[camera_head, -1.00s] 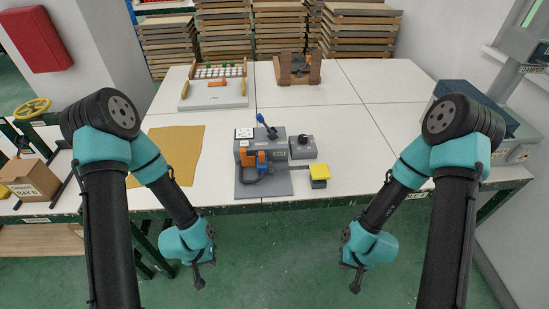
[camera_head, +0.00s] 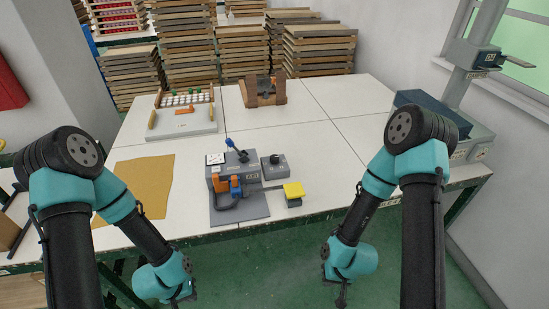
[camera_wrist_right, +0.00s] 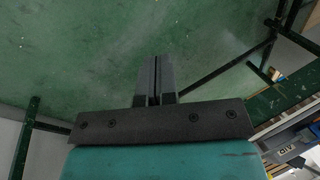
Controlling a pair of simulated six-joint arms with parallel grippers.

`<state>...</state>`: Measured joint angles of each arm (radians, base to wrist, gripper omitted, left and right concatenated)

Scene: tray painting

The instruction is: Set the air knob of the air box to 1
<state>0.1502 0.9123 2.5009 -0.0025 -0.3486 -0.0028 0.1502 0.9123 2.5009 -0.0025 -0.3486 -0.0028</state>
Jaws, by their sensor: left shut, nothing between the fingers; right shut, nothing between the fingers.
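A grey box (camera_head: 475,147) with small labelled panels stands at the right end of the table, partly behind my right arm. In the right wrist view, a label that seems to read AIR (camera_wrist_right: 287,150) shows at the lower right edge. I cannot make out a knob or its setting there. A small grey box with a black knob (camera_head: 274,159) stands mid-table; its marks are too small to read. My right gripper (camera_head: 342,298) is shut and empty in front of the table; its closed fingers show in the right wrist view (camera_wrist_right: 154,80). My left gripper (camera_head: 178,299) is shut and empty, low at the left.
A tan cloth (camera_head: 140,185) lies left. A bead tray (camera_head: 183,120) and a wooden stand (camera_head: 264,92) are farther back. The table's right middle is clear.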

